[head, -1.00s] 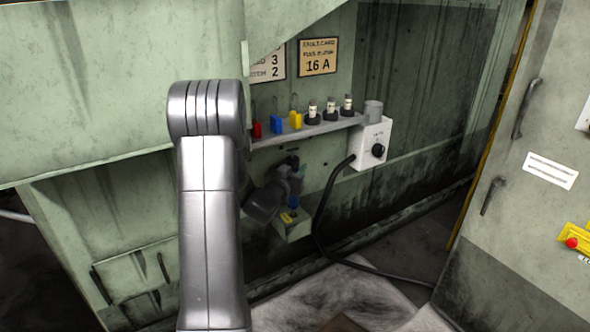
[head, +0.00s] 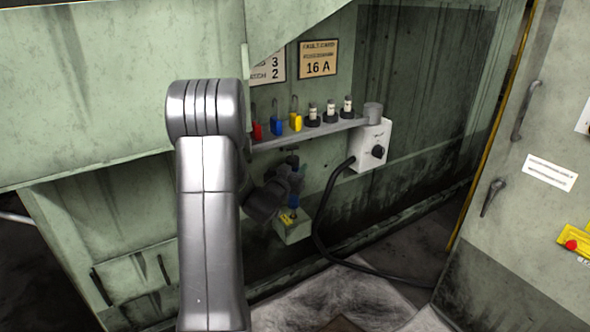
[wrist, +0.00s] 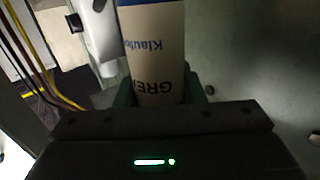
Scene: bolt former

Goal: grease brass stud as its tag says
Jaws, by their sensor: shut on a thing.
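My gripper (wrist: 161,92) is shut on a grease tube (wrist: 155,45) in the wrist view. In the head view my gripper (head: 296,174) is small and dark, below the shelf in the recess and above a small pale box.
A shelf (head: 340,124) carries red (head: 257,130), blue (head: 277,125) and yellow (head: 296,121) padlocks, and several fuses. A "16 A" card (head: 318,60) hangs above.

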